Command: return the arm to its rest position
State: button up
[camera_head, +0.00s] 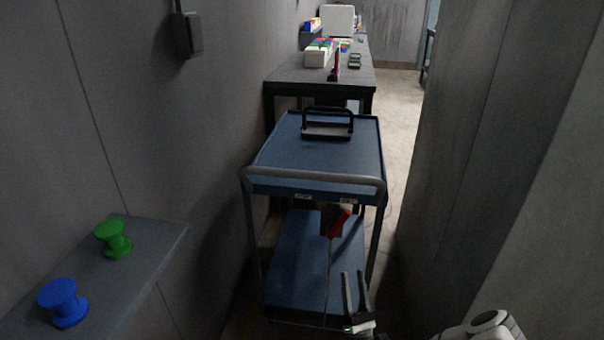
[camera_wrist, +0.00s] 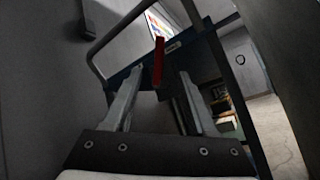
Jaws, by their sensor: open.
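My gripper (camera_head: 355,292) is low in the head view, in front of the blue cart's lower shelf, with its two fingers pointing up and apart. It is open, and I see nothing between the fingers. In the wrist view, my gripper (camera_wrist: 160,95) shows its two grey fingers spread. A red-handled tool (camera_head: 339,223) with a thin shaft is at the cart, beyond my gripper. Its red part (camera_wrist: 158,60) shows between and beyond the fingers in the wrist view. Most of my arm is out of view; a white part of it shows at the bottom right.
The blue cart (camera_head: 283,160) stands close ahead, with a black-handled item (camera_head: 328,127) on top. A wall shelf (camera_head: 150,250) at left holds a green spool (camera_head: 114,238) and a blue spool (camera_head: 62,301). A dark table (camera_head: 290,75) stands behind. Walls close in both sides; floor (camera_head: 402,120) is clear at right.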

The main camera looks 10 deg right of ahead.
jog(key=a+r+n+g+y, duration=0.9)
jog(key=r+n+g+y, duration=0.25)
jog(key=n+y, duration=0.8)
jog(key=s+a+r+n+g+h, duration=0.2)
jog(key=s+a+r+n+g, duration=0.6)
jog(key=n+g, duration=0.65)
jog(key=s+d+r+n+t+h, duration=0.2)
jog(key=s+d+r+n+h, duration=0.2)
jog(key=s+r+h, duration=0.2)
jog(key=s+d+r+n+t+h, duration=0.3)
jog(key=s+d+r+h, duration=0.2)
jog(key=s+h, duration=0.5)
jog(key=shift+d+r+n+h, duration=0.15)
jog(key=shift+r+n+h, duration=0.35)
jog(key=shift+r, duration=0.35)
